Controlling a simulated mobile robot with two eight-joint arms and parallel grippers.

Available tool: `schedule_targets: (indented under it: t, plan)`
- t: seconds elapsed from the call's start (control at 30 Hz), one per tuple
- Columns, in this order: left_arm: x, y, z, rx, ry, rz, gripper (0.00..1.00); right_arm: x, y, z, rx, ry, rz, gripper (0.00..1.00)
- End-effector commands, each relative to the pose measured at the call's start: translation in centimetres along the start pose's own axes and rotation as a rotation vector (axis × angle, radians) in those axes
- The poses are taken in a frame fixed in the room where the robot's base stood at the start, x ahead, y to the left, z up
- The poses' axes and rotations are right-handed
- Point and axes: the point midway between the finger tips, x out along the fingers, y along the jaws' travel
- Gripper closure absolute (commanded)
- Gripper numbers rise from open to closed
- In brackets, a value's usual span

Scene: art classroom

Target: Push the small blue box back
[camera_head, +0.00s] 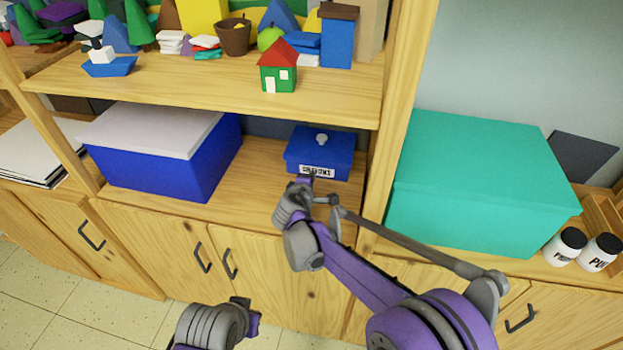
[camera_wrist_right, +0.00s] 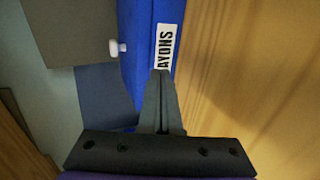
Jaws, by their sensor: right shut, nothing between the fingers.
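The small blue box (camera_head: 320,147) has a blue lid with a white knob and a white label partly hidden at its front. It sits upright on the lower shelf, left of the wooden upright. My right gripper (camera_head: 312,177) is shut and empty, its tips at the box's front by the label. In the right wrist view the shut fingers (camera_wrist_right: 162,80) overlap the front of the blue box (camera_wrist_right: 141,22) at the label's end; I cannot tell whether they touch. My left gripper (camera_head: 250,318) shows only in part at the bottom, below the cabinet, its fingers unclear.
A large blue box with a grey-white lid (camera_head: 200,155) stands left of the small box with bare shelf between. A teal box (camera_head: 475,185) stands right of the upright (camera_head: 392,110). The shelf board (camera_head: 220,88) above holds toys and bears on height. Two jars (camera_head: 565,245) stand far right.

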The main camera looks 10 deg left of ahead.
Motion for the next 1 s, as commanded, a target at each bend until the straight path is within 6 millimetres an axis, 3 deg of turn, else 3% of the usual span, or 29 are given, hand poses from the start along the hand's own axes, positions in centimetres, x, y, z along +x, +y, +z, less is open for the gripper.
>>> schedule_targets:
  t: [0.27,1.0]
  plan:
    - [-0.3,0.0,-0.2,0.000,0.001,0.000,1.00,-1.0,0.2,0.0,0.000,0.000,0.000,1.00]
    - [0.3,0.0,0.2,0.000,-0.001,0.000,1.00,-7.7,-3.0,-0.1,-0.001,0.002,0.000,1.00]
